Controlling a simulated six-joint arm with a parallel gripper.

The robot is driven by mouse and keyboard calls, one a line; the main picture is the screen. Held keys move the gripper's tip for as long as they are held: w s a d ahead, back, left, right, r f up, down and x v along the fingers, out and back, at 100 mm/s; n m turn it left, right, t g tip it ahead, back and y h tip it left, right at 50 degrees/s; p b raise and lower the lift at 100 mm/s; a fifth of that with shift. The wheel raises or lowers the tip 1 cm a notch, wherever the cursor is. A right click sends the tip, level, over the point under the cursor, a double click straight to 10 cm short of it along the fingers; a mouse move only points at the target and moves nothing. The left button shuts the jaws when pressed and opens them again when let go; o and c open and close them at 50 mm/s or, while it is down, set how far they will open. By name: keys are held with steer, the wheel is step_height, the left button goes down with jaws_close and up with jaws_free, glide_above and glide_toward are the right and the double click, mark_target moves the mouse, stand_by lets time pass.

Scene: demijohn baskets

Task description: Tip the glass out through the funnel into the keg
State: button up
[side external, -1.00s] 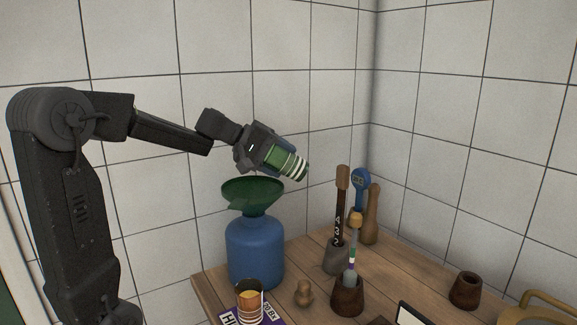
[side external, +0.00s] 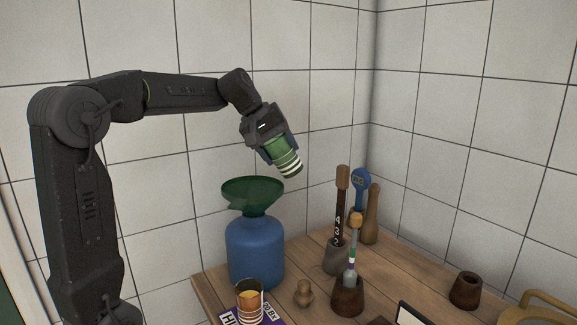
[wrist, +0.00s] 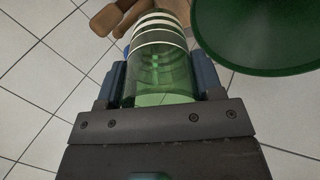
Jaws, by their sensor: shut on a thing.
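My gripper (side external: 272,145) is shut on a green glass (side external: 287,163) with white bands. It holds the glass tilted, mouth end pointing down and to the right, above and right of the funnel. The glass also shows between the jaws in the wrist view (wrist: 158,65), with green at its base end. The dark green funnel (side external: 252,192) sits upright in the neck of the blue keg (side external: 255,252). In the wrist view the funnel (wrist: 262,35) lies to the right of the glass, apart from it. I see no stream leaving the glass.
A banded cup with amber contents (side external: 249,300) stands before the keg on a purple item (side external: 268,317). A wooden knob (side external: 304,293) and dark pots holding tall tools (side external: 348,296) stand to the right. An empty dark pot (side external: 466,290) is farther right.

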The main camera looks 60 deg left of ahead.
steer(key=shift+r+g+y, duration=0.2)
steer(key=shift+g+y, duration=0.1)
steer(key=shift+g, duration=0.4)
steer(key=shift+s+f+g+y, duration=0.1)
steer(key=shift+g+y, duration=0.4)
steer(key=shift+g, duration=0.3)
steer(key=shift+s+a+g+y, duration=0.25)
steer(key=shift+g+y, duration=0.25)
steer(key=shift+g, duration=0.3)
steer(key=shift+s+f+g, duration=0.1)
steer(key=shift+g, duration=0.3)
